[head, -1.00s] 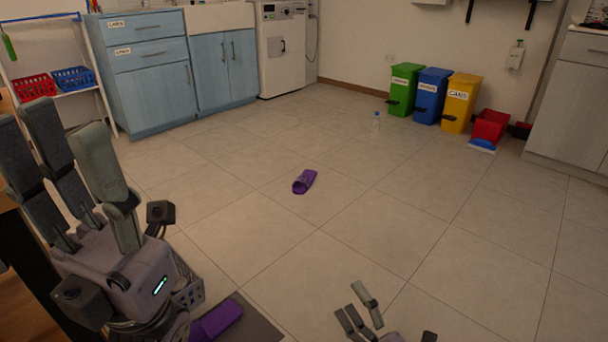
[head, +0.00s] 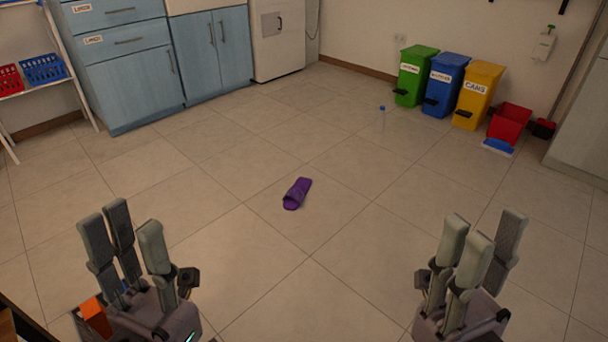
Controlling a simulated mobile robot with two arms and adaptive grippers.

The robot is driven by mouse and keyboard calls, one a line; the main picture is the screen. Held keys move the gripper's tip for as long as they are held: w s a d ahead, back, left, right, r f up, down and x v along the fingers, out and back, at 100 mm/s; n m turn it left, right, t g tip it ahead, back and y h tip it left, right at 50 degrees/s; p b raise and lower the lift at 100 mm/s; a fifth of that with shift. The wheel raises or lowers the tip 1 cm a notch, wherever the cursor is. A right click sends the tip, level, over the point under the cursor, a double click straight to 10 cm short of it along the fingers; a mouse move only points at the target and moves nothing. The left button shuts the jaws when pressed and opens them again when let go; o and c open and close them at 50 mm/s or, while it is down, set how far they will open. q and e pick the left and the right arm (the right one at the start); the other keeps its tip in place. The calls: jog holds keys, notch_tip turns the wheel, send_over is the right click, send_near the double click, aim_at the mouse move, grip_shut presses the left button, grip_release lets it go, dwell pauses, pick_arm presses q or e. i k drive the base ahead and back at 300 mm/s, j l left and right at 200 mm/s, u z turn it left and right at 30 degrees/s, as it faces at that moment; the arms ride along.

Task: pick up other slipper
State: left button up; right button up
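A purple slipper (head: 297,193) lies on the tiled floor near the middle of the head view, ahead of both grippers and touching neither. My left gripper (head: 127,250) is at the lower left with its fingers pointing up and spread apart, open and empty. My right gripper (head: 472,262) is at the lower right, its fingers also up and apart, open and empty. The second purple slipper seen a second ago on a dark mat is out of view.
A clear bottle (head: 382,118) stands on the floor beyond the slipper. Green (head: 416,75), blue (head: 445,84) and yellow (head: 478,94) bins and a red bucket (head: 509,122) line the back wall. Blue cabinets (head: 128,60) stand at the left. The floor around the slipper is clear.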

aim_at(295, 195)
jog(key=i+l, duration=0.15)
jog(key=i, duration=0.3)
jog(key=i+l, duration=0.15)
jog(key=i, duration=0.3)
jog(key=i+l+u, duration=0.1)
jog(key=i, duration=0.35)
jog(key=i+l, duration=0.25)
jog(key=i, duration=0.2)
jog(key=i+l, duration=0.2)
jog(key=i, duration=0.25)
jog(key=i+u, duration=0.1)
jog(key=u, duration=0.35)
jog(key=i+l+u, duration=0.1)
jog(key=u, duration=0.4)
jog(key=i+l+u, duration=0.1)
jog(key=u, duration=0.35)
